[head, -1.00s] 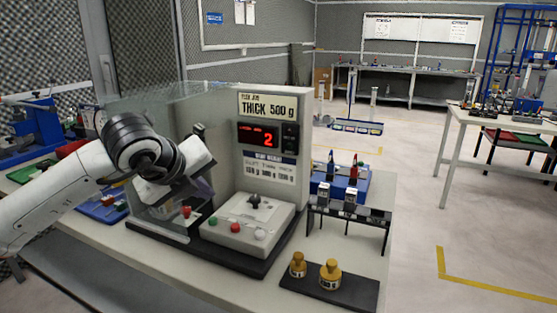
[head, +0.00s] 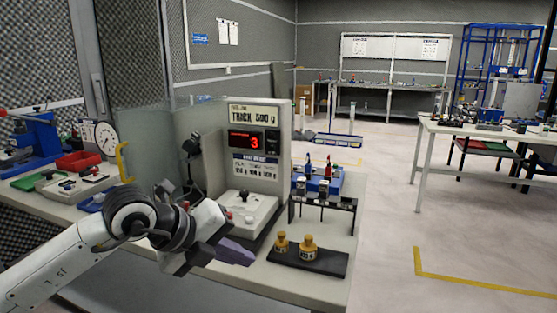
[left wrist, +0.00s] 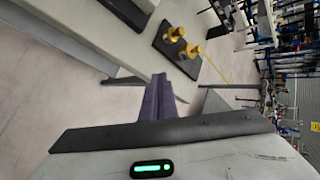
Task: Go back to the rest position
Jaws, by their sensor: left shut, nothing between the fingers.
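My left gripper (head: 236,252) is in front of the bench's near edge, in the lower middle of the head view. Its purple-grey fingers (left wrist: 157,100) are together and empty in the left wrist view, pointing past the bench edge. The test machine (head: 262,150) stands behind it, with a sign reading "THICK 500 g" and a red display showing 3. The arm hides part of the machine's base. My right gripper is in neither view.
Two brass weights (head: 307,246) stand on a black plate (head: 325,262) right of my left gripper. A small rack (head: 322,203) stands behind them. A clear panel (head: 150,150) and a dial gauge (head: 106,138) are at left. The floor at right (head: 390,230) is open.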

